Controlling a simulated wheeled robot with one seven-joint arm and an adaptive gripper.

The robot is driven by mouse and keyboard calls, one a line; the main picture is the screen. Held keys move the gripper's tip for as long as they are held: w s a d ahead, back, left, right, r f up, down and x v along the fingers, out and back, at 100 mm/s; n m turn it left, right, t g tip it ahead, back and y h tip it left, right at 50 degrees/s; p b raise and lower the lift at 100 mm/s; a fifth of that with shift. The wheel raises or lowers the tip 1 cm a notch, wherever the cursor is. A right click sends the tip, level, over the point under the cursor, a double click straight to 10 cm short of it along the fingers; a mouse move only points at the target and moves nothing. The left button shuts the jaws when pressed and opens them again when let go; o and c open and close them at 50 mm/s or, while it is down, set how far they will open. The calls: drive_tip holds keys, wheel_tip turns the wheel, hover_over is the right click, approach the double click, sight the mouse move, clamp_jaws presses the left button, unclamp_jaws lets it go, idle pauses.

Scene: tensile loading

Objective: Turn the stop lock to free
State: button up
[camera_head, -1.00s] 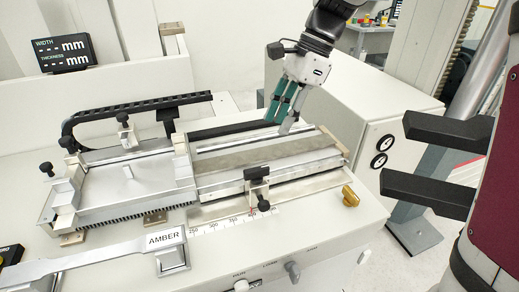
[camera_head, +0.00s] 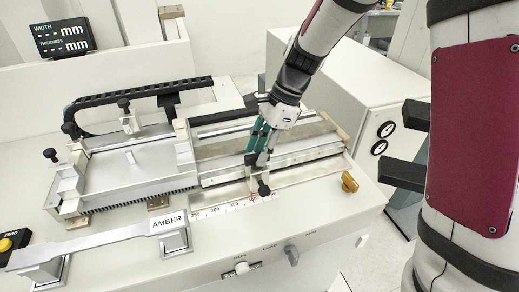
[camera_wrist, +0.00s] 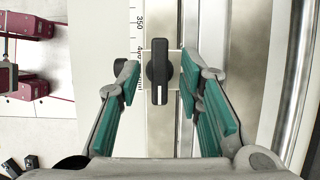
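The stop (camera_head: 254,187) sits on the front rail beside the printed millimetre scale (camera_head: 225,208). Its lock is a black lever (camera_wrist: 159,71), seen from above in the wrist view, lying lengthwise in the picture with a pale line on its near half. My gripper (camera_head: 257,160) is over the stop, with its green-padded fingers pointing down. In the wrist view the open fingers (camera_wrist: 160,82) stand either side of the lever, with a gap on each side. In the head view the fingers hide most of the lever. No lock or free marking is readable.
A round black knob (camera_head: 264,190) is on the stop's front side, close to the left finger in the wrist view. A brass knob (camera_head: 349,182) is at the rail's right end. A grey bar labelled AMBER (camera_head: 100,238) lies across supports at front left.

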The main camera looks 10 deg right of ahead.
drive_tip(key=shift+a+f, duration=0.1)
drive_tip(key=shift+f, duration=0.1)
clamp_jaws()
